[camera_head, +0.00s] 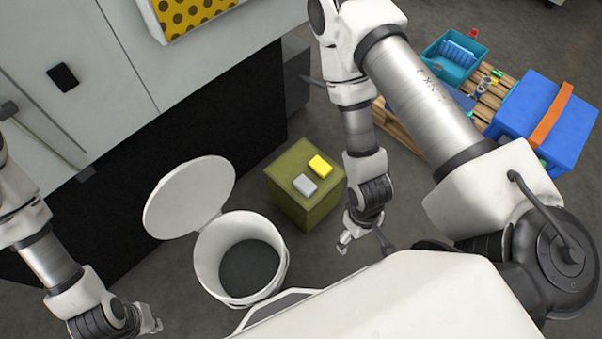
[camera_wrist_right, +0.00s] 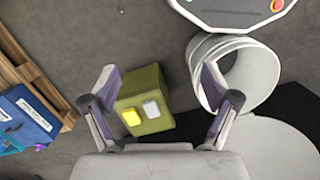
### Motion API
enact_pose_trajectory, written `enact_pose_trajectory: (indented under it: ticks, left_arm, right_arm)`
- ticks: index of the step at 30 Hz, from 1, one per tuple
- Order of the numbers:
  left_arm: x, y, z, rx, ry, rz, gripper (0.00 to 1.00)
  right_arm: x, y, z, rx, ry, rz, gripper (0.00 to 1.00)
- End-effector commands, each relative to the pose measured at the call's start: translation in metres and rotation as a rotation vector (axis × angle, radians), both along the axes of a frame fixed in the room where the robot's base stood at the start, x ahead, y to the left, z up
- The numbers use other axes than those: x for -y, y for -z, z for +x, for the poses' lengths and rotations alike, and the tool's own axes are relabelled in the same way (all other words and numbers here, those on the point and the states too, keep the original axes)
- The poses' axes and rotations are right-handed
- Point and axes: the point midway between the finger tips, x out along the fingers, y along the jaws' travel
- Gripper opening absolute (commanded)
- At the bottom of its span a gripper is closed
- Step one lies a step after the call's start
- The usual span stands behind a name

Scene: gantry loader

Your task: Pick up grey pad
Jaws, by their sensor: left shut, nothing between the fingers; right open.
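The grey pad (camera_head: 305,185) lies flat on top of the olive-green box (camera_head: 290,205), beside a yellow pad (camera_head: 320,166). In the right wrist view the grey pad (camera_wrist_right: 151,109) and the yellow pad (camera_wrist_right: 131,117) lie side by side on the box, seen between my open fingers. My right gripper (camera_head: 362,240) is open and empty, to the right of the box and apart from the pad. It also shows in the right wrist view (camera_wrist_right: 160,100). My left gripper (camera_head: 150,326) is shut and empty at the lower left, far from the box.
A white bin (camera_head: 205,262) with its lid (camera_head: 190,197) open stands left of the box. A large grey cabinet (camera_head: 120,70) is behind. At the right, a wooden pallet (camera_head: 400,128) holds a teal crate (camera_head: 440,68) and a blue case (camera_head: 540,115).

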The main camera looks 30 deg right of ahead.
Motion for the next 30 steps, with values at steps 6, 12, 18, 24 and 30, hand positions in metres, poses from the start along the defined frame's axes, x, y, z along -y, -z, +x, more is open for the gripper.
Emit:
enact_pose_trajectory:
  ticks: [6,12,18,24,30]
  left_arm:
    - [0.0,0.01,0.0,0.0,-0.001,0.0,0.0]
    - [-0.001,0.057,0.0,-0.001,-0.001,0.0,0.0]
    - [-0.001,0.129,0.0,0.0,-0.001,0.0,0.0]
    - [-0.001,0.218,0.0,-0.001,-0.001,0.0,0.0]
    - [-0.002,0.291,0.0,-0.001,-0.001,0.0,0.0]
  right_arm:
    - [0.0,0.026,0.022,-0.079,-0.083,0.022,0.86]
    - [0.004,0.083,0.08,-0.112,-0.173,0.044,0.86]
    - [0.011,0.145,0.163,-0.093,-0.247,0.05,0.86]
    - [0.022,0.2,0.261,-0.003,-0.29,0.032,0.86]
    - [0.029,0.236,0.33,0.133,-0.282,0.006,0.86]
